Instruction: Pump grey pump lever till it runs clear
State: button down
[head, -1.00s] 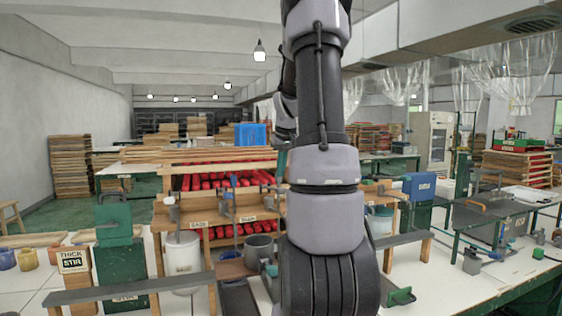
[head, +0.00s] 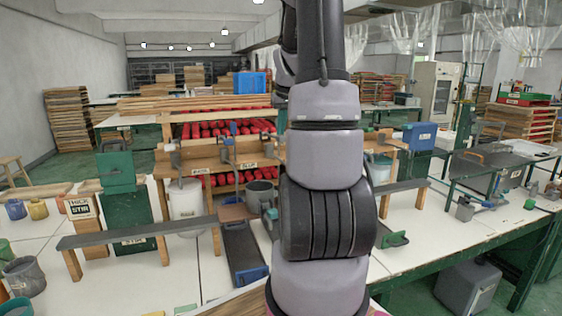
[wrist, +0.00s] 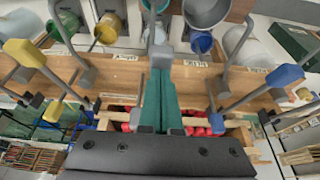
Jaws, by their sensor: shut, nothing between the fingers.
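In the wrist view, my gripper's teal fingers (wrist: 161,78) are shut with nothing between them. They point at a grey block-shaped handle (wrist: 161,56) on a lever at the wooden rail (wrist: 110,74). The fingertips look close to this handle or against it; I cannot tell whether they touch. Other levers stand to the sides, with yellow handles (wrist: 25,52) on the left and a blue handle (wrist: 284,76) on the right. In the head view, my arm hides the gripper; the rail (head: 200,150) with several levers shows left of the arm.
A white bucket (head: 185,200) and a grey pot (head: 260,194) stand below the rail. A dark grey bench (head: 140,232) stands in front on the left. In the wrist view, a yellow can (wrist: 109,28) and a blue cup (wrist: 201,42) sit beyond the rail.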

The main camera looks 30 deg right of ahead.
jog(key=shift+f, duration=3.65)
jog(key=shift+r, duration=5.4)
jog(key=s+a+r+t, duration=0.1)
jog(key=s+a+r, duration=0.35)
jog(key=a, duration=0.45)
jog(key=s+a+r+m+t+y, duration=0.1)
jog(key=s+a+r+t+y, duration=0.1)
jog(key=s+a, duration=1.6)
notch_tip(320, 180, up, 2)
jog(key=shift+a+r+y, duration=0.1)
jog(key=shift+a+y, duration=0.3)
jog(key=shift+y, duration=0.1)
